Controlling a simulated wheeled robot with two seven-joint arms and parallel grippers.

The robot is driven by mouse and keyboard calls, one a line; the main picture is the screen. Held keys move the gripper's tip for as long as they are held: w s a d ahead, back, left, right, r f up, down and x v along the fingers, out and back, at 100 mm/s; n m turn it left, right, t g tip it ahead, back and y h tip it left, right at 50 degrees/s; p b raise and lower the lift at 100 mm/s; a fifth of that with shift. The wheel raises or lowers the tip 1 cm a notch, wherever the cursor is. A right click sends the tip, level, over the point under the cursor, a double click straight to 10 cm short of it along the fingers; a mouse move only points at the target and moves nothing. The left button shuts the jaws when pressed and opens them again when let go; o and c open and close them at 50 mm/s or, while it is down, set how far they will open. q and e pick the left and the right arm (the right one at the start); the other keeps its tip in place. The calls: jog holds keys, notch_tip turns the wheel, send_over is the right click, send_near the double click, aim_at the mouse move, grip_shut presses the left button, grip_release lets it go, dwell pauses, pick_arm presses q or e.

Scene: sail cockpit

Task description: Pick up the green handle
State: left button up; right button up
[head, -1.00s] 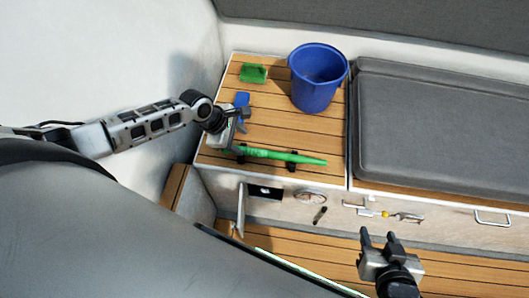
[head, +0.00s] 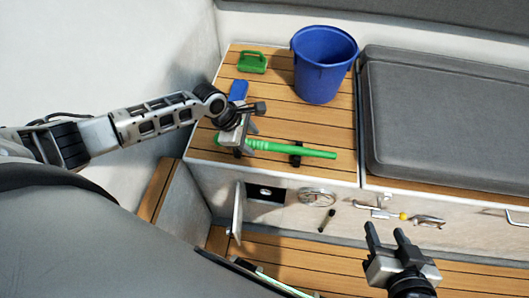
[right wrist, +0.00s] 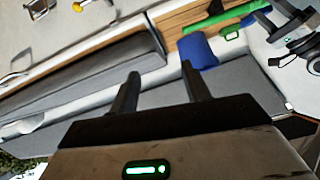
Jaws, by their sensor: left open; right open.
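The green handle (head: 305,150) is a long green bar lying across dark holders on the slatted wooden bench top. My left gripper (head: 246,141) is open at the handle's left end, very close to it or around it; I cannot tell whether they touch. That end of the handle is partly hidden by the gripper. The green handle (right wrist: 213,19) also shows at the top of the right wrist view. My right gripper (head: 387,236) is open and empty, in front of the bench and away from the handle. Its two fingers stand apart in the right wrist view (right wrist: 160,92).
A blue bucket (head: 325,70) stands behind the handle. A green handled item (head: 252,62) and a small blue item (head: 238,91) lie at the back left. A grey cushion (head: 440,120) fills the right. The front panel has an open small door (head: 237,212) and several fittings.

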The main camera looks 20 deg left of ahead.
pick_arm(q)
jog(key=shift+b+x, duration=0.65)
jog(key=shift+x, duration=0.25)
grip_shut()
jog(key=shift+r, duration=0.15)
